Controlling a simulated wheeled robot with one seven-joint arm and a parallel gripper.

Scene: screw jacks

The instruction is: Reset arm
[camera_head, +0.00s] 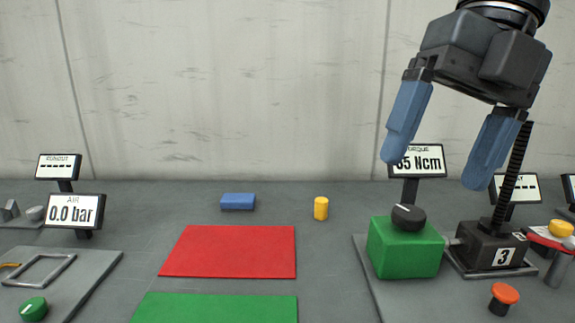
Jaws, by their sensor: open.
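My gripper (430,165) is at the upper right of the head camera view. Its two blue fingers point down and are spread apart with nothing between them. It hangs above or in front of a green block (405,250) with a dark knob (409,218) on top. A black screw jack (490,247) marked 3, with a tall threaded rod, stands right of the block. The left finger covers part of a display (425,160) that ends in "5 Ncm".
A red mat (230,252) and a green mat (215,308) lie mid-table. A display reading 0.0 bar (75,210) is at left. An orange-topped button (504,297) is front right.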

